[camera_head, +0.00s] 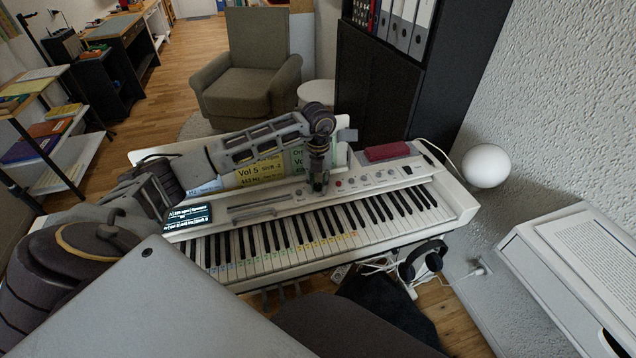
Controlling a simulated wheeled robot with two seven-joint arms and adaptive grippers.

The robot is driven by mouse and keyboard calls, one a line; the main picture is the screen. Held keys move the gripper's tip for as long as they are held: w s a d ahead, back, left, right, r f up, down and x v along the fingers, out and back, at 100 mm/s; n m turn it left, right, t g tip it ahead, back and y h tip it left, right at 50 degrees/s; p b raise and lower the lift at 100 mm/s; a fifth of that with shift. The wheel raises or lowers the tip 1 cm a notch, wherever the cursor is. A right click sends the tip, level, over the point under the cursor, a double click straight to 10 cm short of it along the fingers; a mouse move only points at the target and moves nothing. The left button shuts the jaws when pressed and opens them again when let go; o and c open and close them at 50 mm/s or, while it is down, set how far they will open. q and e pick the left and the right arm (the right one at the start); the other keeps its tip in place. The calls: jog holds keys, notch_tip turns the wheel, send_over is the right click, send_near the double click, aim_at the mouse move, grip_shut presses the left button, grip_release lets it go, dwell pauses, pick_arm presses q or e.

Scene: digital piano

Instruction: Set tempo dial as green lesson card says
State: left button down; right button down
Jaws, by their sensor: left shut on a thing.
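The white digital piano (447,203) stands with its control panel behind the keys. My left gripper (318,186) points straight down at the panel, left of a small red knob (338,184). It is shut on a dial there, which its fingers hide, so I cannot read its setting. The green lesson card (299,163) stands behind the panel, mostly covered by my left arm; only fragments of its text show. A yellow card (258,174) reading "Vol 5" stands left of it. My right gripper is not in view.
A lit display (188,216) sits at the panel's left. A dark red box (387,151) lies on the piano's back right. Headphones (422,260) hang below the front right edge. A white round lamp (486,166) is at the wall. More small knobs sit on the panel's right.

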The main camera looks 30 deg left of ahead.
pick_arm(q)
jog(key=c, duration=1.2)
grip_release()
jog(key=shift+n, duration=0.6)
